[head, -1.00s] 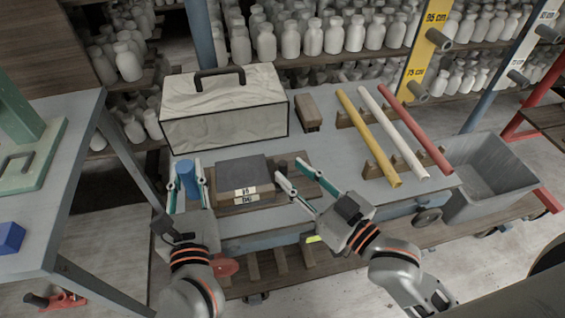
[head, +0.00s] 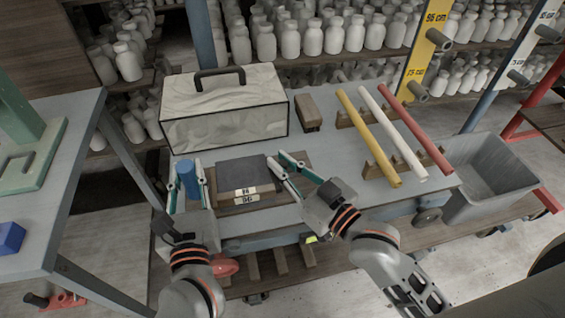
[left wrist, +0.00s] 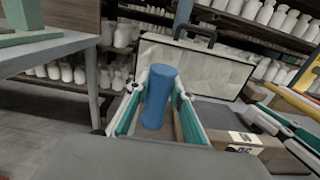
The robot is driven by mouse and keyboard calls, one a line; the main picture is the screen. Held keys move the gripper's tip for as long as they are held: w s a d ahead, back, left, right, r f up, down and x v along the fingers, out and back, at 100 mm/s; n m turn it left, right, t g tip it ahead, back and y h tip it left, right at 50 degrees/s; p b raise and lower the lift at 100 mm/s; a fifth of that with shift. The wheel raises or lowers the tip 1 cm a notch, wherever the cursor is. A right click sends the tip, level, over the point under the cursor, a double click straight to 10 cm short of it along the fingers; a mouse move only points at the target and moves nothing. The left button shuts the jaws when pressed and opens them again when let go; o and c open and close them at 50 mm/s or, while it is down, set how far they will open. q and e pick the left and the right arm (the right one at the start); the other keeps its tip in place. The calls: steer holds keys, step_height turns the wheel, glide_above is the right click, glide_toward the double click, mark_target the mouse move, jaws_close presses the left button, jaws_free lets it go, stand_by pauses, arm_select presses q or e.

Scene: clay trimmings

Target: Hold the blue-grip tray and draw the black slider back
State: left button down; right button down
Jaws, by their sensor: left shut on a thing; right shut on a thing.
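The wooden tray (head: 262,202) lies on the grey cart top, with the upright blue grip (head: 188,179) at its left end. The black slider (head: 240,173) is a flat dark block on the tray, with white labels on its front. My left gripper (head: 186,165) is shut around the blue grip, one finger on each side; the grip also shows upright in the left wrist view (left wrist: 158,98). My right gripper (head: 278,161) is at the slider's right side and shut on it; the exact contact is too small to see.
A canvas-sided case (head: 225,110) with a dark handle stands behind the tray. A small wooden block (head: 308,112) and yellow (head: 368,138), white (head: 393,133) and red (head: 416,128) bars lie to the right. A grey bin (head: 490,175) is at the cart's right end.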

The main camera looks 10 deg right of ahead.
arm_select(q)
steer(key=shift+f, duration=0.55)
arm_select(e)
steer(key=shift+d+f, duration=0.15)
steer(key=shift+d, duration=2.1)
steer(key=c, duration=2)
jaws_free()
steer(key=shift+d, duration=0.1)
steer(key=shift+s, duration=0.2)
arm_select(q)
steer(key=shift+r, duration=0.1)
arm_select(e)
steer(key=v, duration=1.2)
steer(key=shift+w, duration=0.1)
